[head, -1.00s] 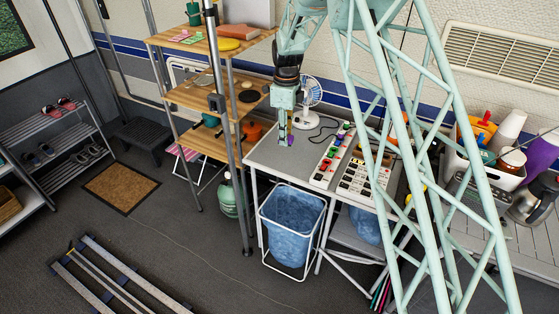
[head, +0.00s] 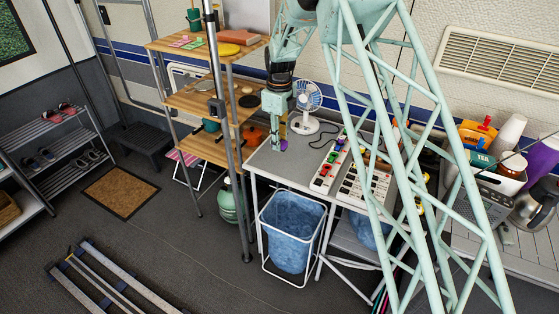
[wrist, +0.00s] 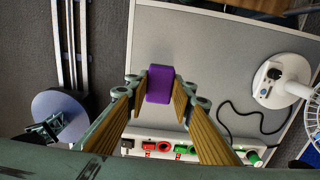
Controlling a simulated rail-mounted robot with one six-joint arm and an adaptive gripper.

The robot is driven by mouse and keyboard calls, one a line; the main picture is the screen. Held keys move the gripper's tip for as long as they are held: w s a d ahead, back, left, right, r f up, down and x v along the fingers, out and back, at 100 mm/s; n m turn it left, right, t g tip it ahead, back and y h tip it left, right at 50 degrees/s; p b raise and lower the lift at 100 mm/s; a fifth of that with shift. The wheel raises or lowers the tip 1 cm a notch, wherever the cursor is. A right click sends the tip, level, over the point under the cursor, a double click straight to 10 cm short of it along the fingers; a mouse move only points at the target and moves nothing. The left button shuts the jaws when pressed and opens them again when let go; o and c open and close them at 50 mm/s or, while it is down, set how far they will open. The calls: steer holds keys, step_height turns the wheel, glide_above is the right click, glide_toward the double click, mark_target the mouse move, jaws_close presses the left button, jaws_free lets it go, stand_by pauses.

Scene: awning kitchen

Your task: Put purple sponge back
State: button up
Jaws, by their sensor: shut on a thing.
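The purple sponge (wrist: 160,84) is a small block held between the two finger tips of my gripper (wrist: 160,86) in the wrist view. The fingers have tan inner pads and press on its two sides. In the head view my gripper (head: 280,145) points down over the left end of the grey table (head: 272,170), left of the white fan. There the sponge (head: 284,145) shows only as a small purple patch at the fingertips. I cannot tell whether it touches the table top.
A white fan (head: 304,106) with a black cord stands behind the sponge. Switch panels (head: 331,164) with coloured parts lie to the right. A wooden shelf unit (head: 205,100) and a metal pole stand close on the left. A blue bin (head: 291,232) is below.

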glide_above(279, 164)
steer(key=shift+d+f, duration=0.1)
steer(key=shift+f, duration=2.4)
steer(key=shift+f+b, duration=0.4)
steer(key=shift+f, duration=1.5)
steer(key=shift+f, duration=0.1)
steer(key=o, duration=0.8)
steer(key=shift+c, duration=0.2)
steer(key=shift+r+p, duration=0.55)
steer(key=shift+r, duration=5.6)
